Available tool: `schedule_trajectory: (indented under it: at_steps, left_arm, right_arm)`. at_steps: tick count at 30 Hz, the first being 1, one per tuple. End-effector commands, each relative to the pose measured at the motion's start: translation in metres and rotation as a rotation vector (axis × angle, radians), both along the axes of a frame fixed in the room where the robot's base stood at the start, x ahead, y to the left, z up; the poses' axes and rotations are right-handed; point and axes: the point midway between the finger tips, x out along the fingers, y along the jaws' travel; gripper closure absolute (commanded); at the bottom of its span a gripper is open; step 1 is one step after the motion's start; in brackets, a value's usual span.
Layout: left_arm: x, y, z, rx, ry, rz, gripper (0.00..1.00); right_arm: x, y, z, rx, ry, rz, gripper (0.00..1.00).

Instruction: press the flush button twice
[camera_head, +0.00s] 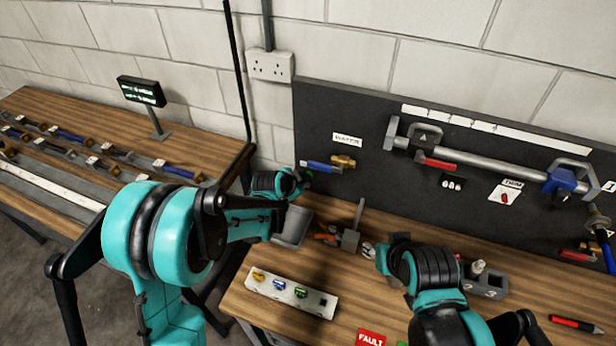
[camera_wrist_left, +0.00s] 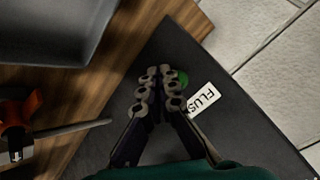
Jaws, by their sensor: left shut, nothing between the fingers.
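The flush button is a green round knob (camera_wrist_left: 183,77) on the dark panel, partly hidden behind my left fingertips in the left wrist view. A white label (camera_wrist_left: 204,98) reading "FLUS", its end cut off by my finger, sits beside it. My left gripper (camera_wrist_left: 158,78) is shut and empty, its fingertips right at the button; I cannot tell whether they touch it. In the head view the left gripper (camera_head: 301,180) is at the panel's lower left, mostly hidden by its arm. My right gripper (camera_head: 370,250) is low over the bench; its fingers are too unclear to judge.
A grey tray (camera_head: 292,228) lies below my left gripper. A blue-handled valve (camera_head: 322,167) under a "WATER" label is close to its right.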

Motion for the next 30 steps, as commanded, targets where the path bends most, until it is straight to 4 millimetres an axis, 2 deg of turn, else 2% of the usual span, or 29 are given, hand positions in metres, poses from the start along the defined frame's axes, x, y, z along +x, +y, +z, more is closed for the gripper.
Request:
schedule_trajectory:
  at_steps: [5, 18, 30]
  left_arm:
    - [-0.007, 0.003, 0.0, -0.001, 0.0, 0.001, 1.0]
    - [-0.044, 0.018, 0.0, -0.001, 0.0, 0.001, 1.0]
    - [-0.046, 0.019, 0.0, 0.0, 0.0, 0.0, 1.0]
  right_arm:
    - [0.0, 0.0, -0.002, 0.0, 0.0, 0.0, 0.6]
    - [0.0, 0.0, -0.007, 0.0, 0.0, 0.0, 0.6]
    - [0.0, 0.0, -0.007, 0.0, 0.0, 0.0, 0.6]
